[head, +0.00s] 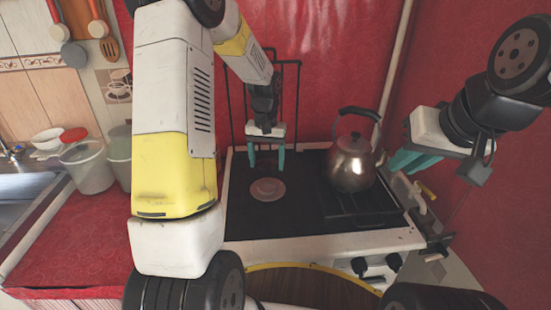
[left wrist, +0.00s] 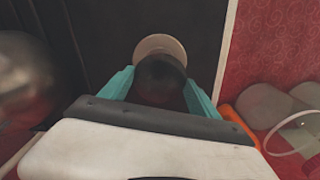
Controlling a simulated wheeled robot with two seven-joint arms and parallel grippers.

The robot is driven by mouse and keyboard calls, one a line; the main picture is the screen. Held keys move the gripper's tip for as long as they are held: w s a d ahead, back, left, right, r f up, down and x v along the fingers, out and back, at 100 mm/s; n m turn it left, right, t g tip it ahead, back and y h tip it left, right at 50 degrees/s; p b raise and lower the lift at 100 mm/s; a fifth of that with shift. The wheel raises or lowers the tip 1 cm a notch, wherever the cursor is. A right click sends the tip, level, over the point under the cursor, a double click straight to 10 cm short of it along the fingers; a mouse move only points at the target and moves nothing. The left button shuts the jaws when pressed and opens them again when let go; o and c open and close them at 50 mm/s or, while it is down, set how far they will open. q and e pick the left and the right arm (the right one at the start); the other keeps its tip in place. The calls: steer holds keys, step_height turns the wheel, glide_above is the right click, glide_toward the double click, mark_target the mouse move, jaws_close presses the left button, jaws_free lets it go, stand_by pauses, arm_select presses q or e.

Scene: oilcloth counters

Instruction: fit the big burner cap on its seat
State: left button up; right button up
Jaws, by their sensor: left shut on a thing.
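My left gripper (head: 267,163) hangs over the left side of the stove, fingers pointing down. In the left wrist view its teal fingers (left wrist: 158,92) are shut on a dark round thing, the big burner cap (left wrist: 160,76). The cap is hard to make out against the dark hob in the head view. The seat (head: 268,189) is a pale brownish disc on the hob, just below and in front of the fingers. In the left wrist view the cap hides part of the seat (left wrist: 159,42). My right gripper (head: 408,161) is off to the right, its finger gap unclear.
A metal kettle (head: 352,165) stands on the right side of the stove, over a grate (head: 360,208). Plastic tubs (head: 88,170) stand on the red counter (head: 75,245) at the left. A wire rack (head: 298,95) rises behind the hob.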

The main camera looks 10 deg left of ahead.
arm_select(q)
steer(key=shift+d+f, duration=0.1)
steer(key=shift+f, duration=3.1)
steer(key=shift+f, duration=0.5)
steer(key=o, duration=1.5)
steer(key=shift+c, duration=0.2)
steer(key=shift+o, duration=0.4)
steer(key=shift+r, duration=4)
